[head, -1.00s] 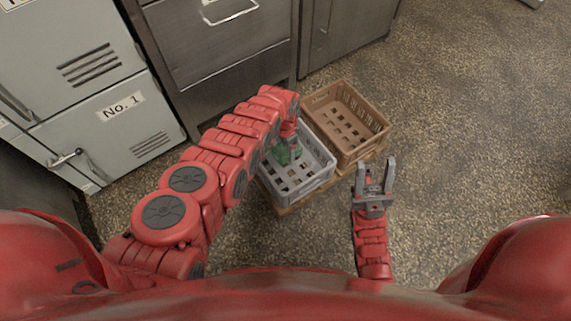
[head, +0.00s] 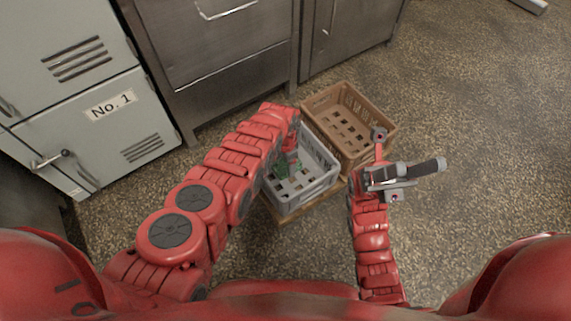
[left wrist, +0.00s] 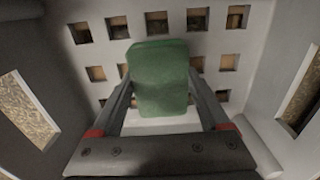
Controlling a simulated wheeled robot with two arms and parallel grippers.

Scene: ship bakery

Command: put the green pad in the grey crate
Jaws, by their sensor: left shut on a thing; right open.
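The green pad (head: 282,168) is inside the grey crate (head: 312,196), low near its far left part, partly hidden by my left arm. My left gripper (left wrist: 160,82) is shut on the green pad, which also shows upright between the fingers in the left wrist view (left wrist: 160,65). The slotted crate floor (left wrist: 245,50) lies beyond it; whether the pad touches it, I cannot tell. My right gripper (head: 418,175) is open and empty, to the right of the grey crate.
A brown crate (head: 386,143) stands directly behind and right of the grey one. A grey locker marked No. 1 (head: 105,125) and metal cabinets (head: 225,60) stand at the left and back. The floor (head: 490,130) at the right is clear.

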